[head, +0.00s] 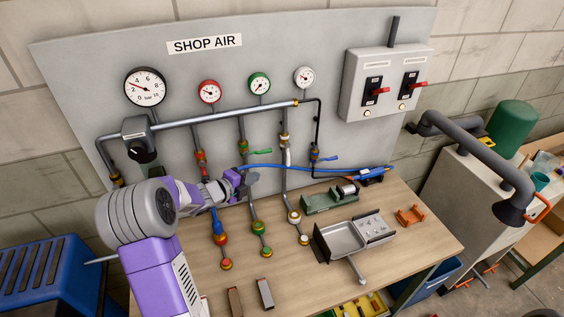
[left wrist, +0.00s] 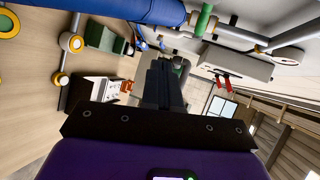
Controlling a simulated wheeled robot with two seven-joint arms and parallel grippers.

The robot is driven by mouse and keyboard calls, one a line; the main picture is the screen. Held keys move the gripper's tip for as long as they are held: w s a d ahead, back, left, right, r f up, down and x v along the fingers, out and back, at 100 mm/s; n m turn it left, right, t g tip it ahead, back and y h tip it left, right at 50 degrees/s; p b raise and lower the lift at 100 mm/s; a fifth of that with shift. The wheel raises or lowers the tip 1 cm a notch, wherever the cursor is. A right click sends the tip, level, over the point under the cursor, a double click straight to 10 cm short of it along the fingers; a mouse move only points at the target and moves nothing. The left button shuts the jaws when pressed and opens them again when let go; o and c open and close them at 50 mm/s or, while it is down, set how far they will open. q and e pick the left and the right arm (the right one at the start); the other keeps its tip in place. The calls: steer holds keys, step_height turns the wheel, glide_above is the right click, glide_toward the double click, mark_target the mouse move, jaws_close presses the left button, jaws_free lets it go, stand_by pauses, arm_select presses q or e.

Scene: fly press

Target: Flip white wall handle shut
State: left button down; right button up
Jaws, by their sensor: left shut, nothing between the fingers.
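The white valve (head: 286,141) is on the pipe under the white gauge (head: 304,77) of the grey wall panel. Its white handle (head: 288,156) appears to point down along the pipe. My left gripper (head: 252,177) is shut and empty, left of and a little below the white handle, close to the blue hose and apart from the handle. In the left wrist view the shut fingers (left wrist: 164,82) point into the room's depth. The white handle cannot be made out there. My right gripper is not in view.
A blue hose (head: 290,167) runs across the pipes. A green valve handle (head: 260,151) and a blue valve handle (head: 330,158) stick out on either side. The wooden bench (head: 410,248) below holds a grey tray (head: 343,240), a green machine (head: 322,202) and an orange bracket (head: 410,215).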

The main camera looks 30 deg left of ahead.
mark_target(287, 162)
arm_select(q)
steer(key=p+x, duration=0.1)
steer(key=x, duration=0.4)
steer(key=p+x, duration=0.1)
steer(key=x, duration=0.4)
steer(key=r+x, duration=0.1)
steer(key=x, duration=0.3)
steer(key=shift+w+d+f+p, duration=0.1)
steer(key=shift+w+d+p, duration=0.05)
steer(key=shift+w+p, duration=0.35)
